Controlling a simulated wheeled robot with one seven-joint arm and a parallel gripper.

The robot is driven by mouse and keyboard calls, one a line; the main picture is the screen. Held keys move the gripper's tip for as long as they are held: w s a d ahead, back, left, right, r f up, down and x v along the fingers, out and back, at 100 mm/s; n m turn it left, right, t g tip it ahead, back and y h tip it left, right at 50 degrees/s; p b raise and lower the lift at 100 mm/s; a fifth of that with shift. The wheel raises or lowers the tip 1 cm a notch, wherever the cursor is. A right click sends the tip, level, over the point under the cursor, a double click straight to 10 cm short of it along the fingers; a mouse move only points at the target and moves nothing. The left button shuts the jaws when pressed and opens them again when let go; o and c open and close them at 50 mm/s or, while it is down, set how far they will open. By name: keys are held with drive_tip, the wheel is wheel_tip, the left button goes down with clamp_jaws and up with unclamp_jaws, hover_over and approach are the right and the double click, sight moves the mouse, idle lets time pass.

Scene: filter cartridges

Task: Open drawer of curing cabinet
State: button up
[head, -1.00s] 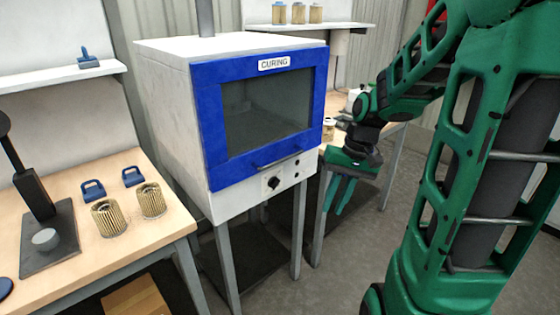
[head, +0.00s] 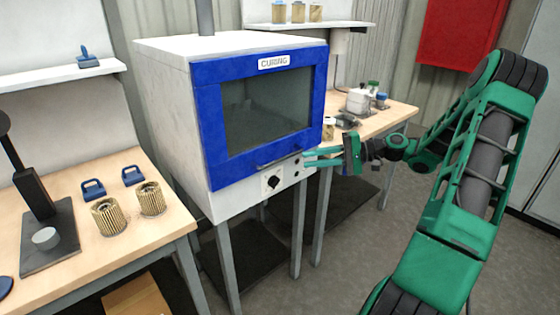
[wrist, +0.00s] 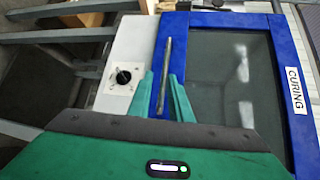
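The curing cabinet (head: 165,95) is a white box on legs with a blue-framed glass front (head: 210,120) labelled CURING. The front is shut. A thin bar handle (head: 278,159) runs along the lower edge of the blue frame. My gripper (head: 306,158) is at the right end of the handle, its green fingers pointing left toward it. In the wrist view the handle (wrist: 164,75) lies between the two spread fingertips (wrist: 162,82). The fingers look open, with gaps to the handle. Whether they touch it is not clear.
A control knob (head: 273,182) sits on the white panel below the front. A workbench (head: 125,220) with filter cartridges (head: 110,217) stands at the left. Another bench (head: 385,122) with small items stands behind at the right. The floor in front is clear.

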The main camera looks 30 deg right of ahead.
sight(282, 159)
drive_tip(key=x, duration=0.6)
drive_tip(key=r+x, duration=0.1)
drive_tip(key=x, duration=0.3)
drive_tip(key=shift+w, duration=0.3)
clamp_jaws()
